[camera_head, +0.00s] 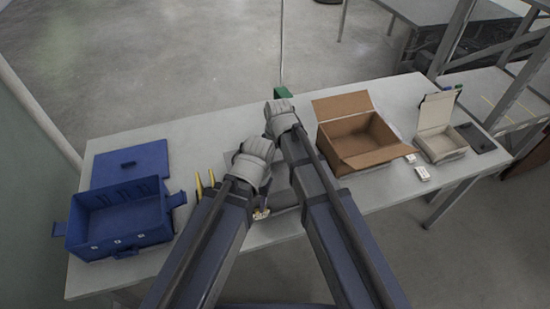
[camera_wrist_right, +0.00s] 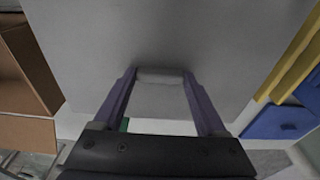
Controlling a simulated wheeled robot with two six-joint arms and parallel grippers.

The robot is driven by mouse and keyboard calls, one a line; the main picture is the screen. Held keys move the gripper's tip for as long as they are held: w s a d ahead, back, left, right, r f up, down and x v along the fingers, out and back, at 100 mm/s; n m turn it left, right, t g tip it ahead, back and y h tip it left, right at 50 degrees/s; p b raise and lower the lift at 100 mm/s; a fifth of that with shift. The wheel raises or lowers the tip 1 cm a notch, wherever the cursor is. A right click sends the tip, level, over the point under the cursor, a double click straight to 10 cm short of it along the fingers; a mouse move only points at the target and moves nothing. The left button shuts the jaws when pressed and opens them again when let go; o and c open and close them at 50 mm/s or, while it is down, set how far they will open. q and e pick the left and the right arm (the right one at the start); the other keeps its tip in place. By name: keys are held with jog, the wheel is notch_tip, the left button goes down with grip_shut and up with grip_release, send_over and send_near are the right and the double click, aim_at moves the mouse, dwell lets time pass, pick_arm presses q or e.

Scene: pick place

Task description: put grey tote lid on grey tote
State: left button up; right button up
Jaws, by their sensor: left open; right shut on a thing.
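A grey flat panel, which looks like the grey tote lid (camera_wrist_right: 160,40), fills the upper part of the right wrist view. My right gripper (camera_wrist_right: 160,78) is shut on its edge there. In the head view my right gripper (camera_head: 280,118) is mostly hidden by my own arm. My left gripper (camera_head: 251,165) is lower and to the left, open, its fingertips hidden. A grey surface (camera_head: 282,184) shows between my arms; I cannot tell whether it is the lid or the grey tote. The rest of the tote is hidden.
A blue tote (camera_head: 120,222) and blue lid (camera_head: 128,163) lie at the left of the table. Yellow items (camera_head: 205,184) stand beside my left arm. An open brown box (camera_head: 353,137), white cartons (camera_head: 422,173) and a smaller open box (camera_head: 440,130) are at right. A green object (camera_head: 282,92) is behind.

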jog(key=shift+f+b, duration=0.6)
dwell(0.7)
dwell(0.3)
jog(key=o, duration=1.5)
jog(key=shift+r, duration=0.1)
notch_tip(320, 180, up, 8)
jog(key=p, duration=0.8)
